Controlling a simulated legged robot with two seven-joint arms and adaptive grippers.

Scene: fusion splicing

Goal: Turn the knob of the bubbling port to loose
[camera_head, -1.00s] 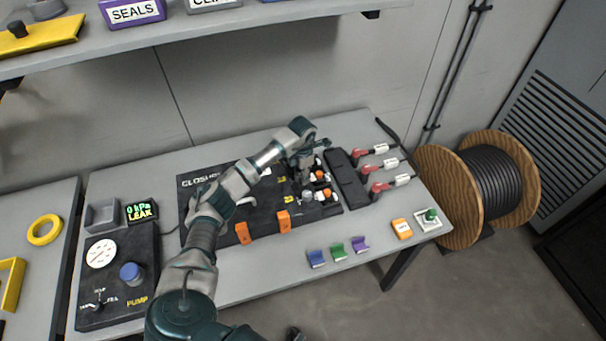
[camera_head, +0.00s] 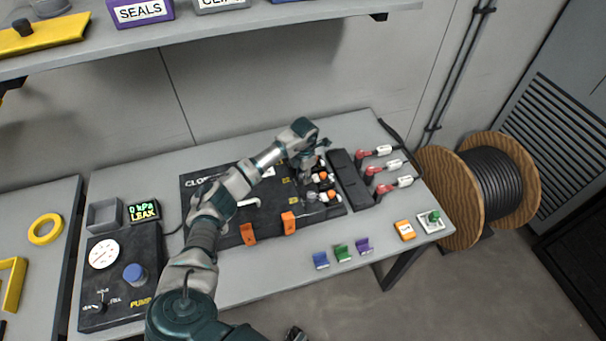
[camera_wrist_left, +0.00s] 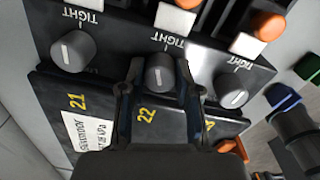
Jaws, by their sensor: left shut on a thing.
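The left wrist view shows a row of grey knobs, each with a white mark and a TIGHT label. My left gripper (camera_wrist_left: 160,92) is shut on the middle knob (camera_wrist_left: 159,70), one finger on each side, above the printed 22. Its white mark points roughly toward TIGHT. The left knob (camera_wrist_left: 73,52) and the right knob (camera_wrist_left: 232,91) stand free. In the head view my left gripper (camera_head: 307,178) reaches down onto the black closure panel (camera_head: 222,228) and hides part of the knobs. I cannot tell which knob is named the bubbling port.
Orange caps (camera_wrist_left: 268,26) sit close beside the knobs. Orange clips (camera_head: 289,222) stand on the panel's front edge. Red-and-white connectors (camera_head: 378,169) lie to the right. The pump unit (camera_head: 118,279) and a 0 kPa LEAK display (camera_head: 144,211) are at left.

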